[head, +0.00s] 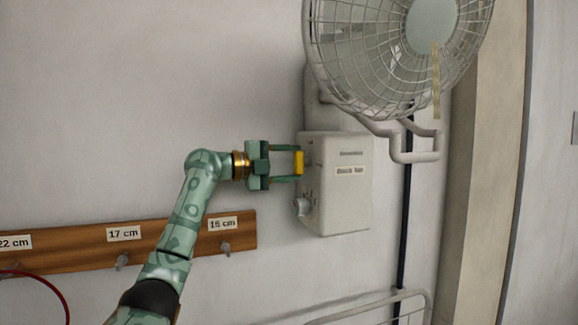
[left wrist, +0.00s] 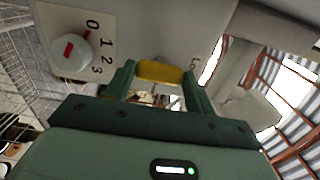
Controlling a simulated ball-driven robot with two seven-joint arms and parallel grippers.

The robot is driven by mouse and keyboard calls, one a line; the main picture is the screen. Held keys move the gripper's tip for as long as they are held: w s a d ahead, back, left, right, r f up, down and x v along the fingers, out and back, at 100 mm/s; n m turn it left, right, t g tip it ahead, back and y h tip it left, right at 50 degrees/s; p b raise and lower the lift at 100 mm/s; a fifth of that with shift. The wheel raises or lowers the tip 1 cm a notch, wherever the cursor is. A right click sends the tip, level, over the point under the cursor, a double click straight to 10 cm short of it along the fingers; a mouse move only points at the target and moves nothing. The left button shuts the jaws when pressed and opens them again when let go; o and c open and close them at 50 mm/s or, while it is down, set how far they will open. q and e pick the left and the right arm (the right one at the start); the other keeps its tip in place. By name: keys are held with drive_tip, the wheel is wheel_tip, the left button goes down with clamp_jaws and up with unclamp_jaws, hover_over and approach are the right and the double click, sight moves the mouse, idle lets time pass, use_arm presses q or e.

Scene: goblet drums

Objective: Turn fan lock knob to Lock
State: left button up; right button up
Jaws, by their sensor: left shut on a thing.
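The yellow fan lock knob (head: 299,162) is on the left side of the white fan control box (head: 345,205). My left gripper (head: 297,163) reaches it from the left and is shut on it. In the left wrist view the yellow knob (left wrist: 160,71) spans the gap between the two green fingers of my left gripper (left wrist: 160,77). Lettering starting "Lo" shows beside the right finger; the rest of the word is hidden or unclear. My right gripper is not in view.
A white dial (left wrist: 71,57) with a red mark and the numbers 0 to 3 is beside the lock knob. The caged fan (head: 395,50) hangs above the box. A wooden hook rail (head: 75,243) is at lower left, and a white rail (head: 370,305) runs below.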

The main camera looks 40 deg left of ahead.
use_arm(q)
drive_tip(key=shift+f, duration=0.15)
drive_tip(key=o, duration=1)
drive_tip(key=shift+s, duration=0.1)
drive_tip(key=shift+b+v, duration=2.6)
drive_tip(key=shift+v, duration=5.55)
